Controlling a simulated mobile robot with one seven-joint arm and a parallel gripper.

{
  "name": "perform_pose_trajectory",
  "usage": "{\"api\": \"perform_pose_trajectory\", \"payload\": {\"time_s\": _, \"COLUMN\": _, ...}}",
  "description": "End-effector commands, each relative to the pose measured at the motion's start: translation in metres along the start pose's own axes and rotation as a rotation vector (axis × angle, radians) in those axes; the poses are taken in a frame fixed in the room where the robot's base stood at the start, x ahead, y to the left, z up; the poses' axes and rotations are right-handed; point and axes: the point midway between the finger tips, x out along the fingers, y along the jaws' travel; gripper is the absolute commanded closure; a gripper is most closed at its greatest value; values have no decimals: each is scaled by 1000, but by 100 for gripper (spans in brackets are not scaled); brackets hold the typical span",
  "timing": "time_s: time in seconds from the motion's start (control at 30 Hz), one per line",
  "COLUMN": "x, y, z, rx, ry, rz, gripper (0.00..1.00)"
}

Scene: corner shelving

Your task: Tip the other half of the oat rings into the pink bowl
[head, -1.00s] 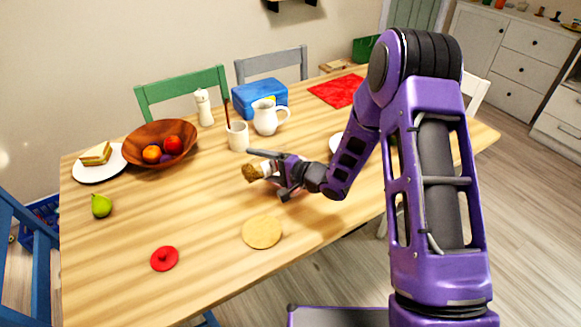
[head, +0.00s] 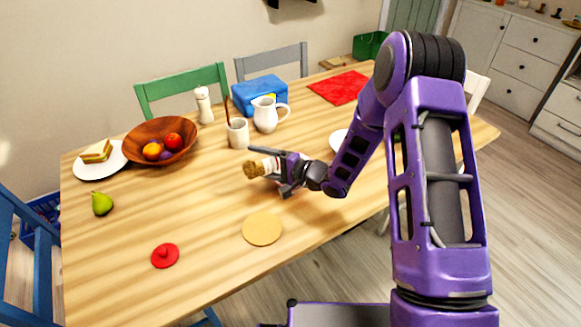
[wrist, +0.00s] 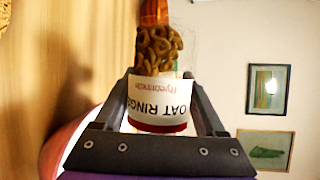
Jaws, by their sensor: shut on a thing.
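My gripper (head: 285,172) is shut on the oat rings jar (wrist: 160,88), around its white label. The jar is clear, with brown rings inside and a red end near my gripper. In the head view, the jar (head: 257,168) is held on its side just above the table, its ring-filled end pointing left. I see no rings falling. A pale pinkish curved surface (wrist: 68,148) shows at the lower left of the wrist view; I cannot tell whether it is the pink bowl. No pink bowl is clearly visible in the head view; my arm covers part of the table.
A mug (head: 237,134) and white pitcher (head: 265,115) stand behind my gripper. A wooden fruit bowl (head: 135,150) is to the left. A round tan mat (head: 262,229) and red lid (head: 165,256) lie in front. The table's front left is mostly clear.

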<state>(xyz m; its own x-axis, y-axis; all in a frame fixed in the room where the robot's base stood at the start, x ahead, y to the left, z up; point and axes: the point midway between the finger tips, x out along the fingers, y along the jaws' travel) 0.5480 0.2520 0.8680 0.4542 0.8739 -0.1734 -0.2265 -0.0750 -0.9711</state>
Motion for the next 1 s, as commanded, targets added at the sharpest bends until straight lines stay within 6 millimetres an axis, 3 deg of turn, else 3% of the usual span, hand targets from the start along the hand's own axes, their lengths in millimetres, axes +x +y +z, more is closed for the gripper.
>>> {"api": "perform_pose_trajectory", "payload": {"time_s": 1.0, "x": -1, "y": -2, "z": -2, "rx": 54, "ry": -14, "rz": -26, "gripper": 100}}
